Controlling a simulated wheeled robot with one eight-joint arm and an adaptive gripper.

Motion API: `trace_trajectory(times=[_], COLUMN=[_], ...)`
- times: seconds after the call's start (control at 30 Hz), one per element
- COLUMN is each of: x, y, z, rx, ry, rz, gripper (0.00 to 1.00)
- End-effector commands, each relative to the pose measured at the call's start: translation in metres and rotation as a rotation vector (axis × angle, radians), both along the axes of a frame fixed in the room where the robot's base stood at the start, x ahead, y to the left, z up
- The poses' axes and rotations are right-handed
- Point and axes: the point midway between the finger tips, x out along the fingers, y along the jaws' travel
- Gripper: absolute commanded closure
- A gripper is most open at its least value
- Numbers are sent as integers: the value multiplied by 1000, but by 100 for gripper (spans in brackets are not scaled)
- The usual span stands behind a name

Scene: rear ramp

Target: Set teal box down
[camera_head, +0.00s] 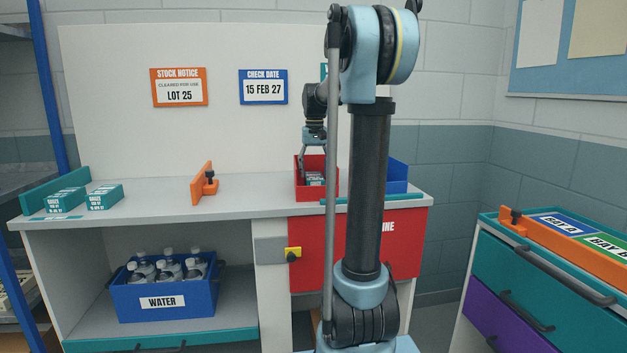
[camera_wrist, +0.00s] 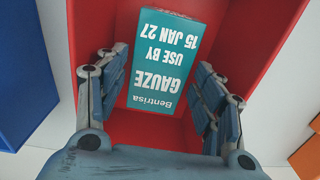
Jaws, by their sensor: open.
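The teal box, labelled GAUZE, USE BY 15 JAN 27 (camera_wrist: 166,62), lies inside the red bin (camera_wrist: 255,35). Its label reads upside down in the wrist view. My gripper (camera_wrist: 160,78) is open, with one finger on each side of the box and visible gaps beside it. In the head view my gripper (camera_head: 312,148) hangs over the red bin (camera_head: 303,192) on the counter. The teal box (camera_head: 314,178) shows small inside it there. My own arm covers part of the bin's right side.
A blue bin (camera_head: 397,176) stands right of the red bin. An orange bracket (camera_head: 203,184) stands mid-counter. Two teal boxes (camera_head: 66,200) (camera_head: 104,197) sit at the counter's left end. The counter (camera_head: 250,195) between bracket and red bin is clear. STOCK NOTICE and CHECK DATE signs hang behind.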

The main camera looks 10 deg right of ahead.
Motion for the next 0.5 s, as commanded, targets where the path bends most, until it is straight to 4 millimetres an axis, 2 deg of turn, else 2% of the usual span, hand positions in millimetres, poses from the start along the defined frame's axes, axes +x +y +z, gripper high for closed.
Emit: trace_trajectory(times=[0.3, 0.5], x=[0, 0], y=[1, 0], z=[58, 81], rx=[0, 0], ry=[0, 0], rz=[2, 1], gripper=[38, 38])
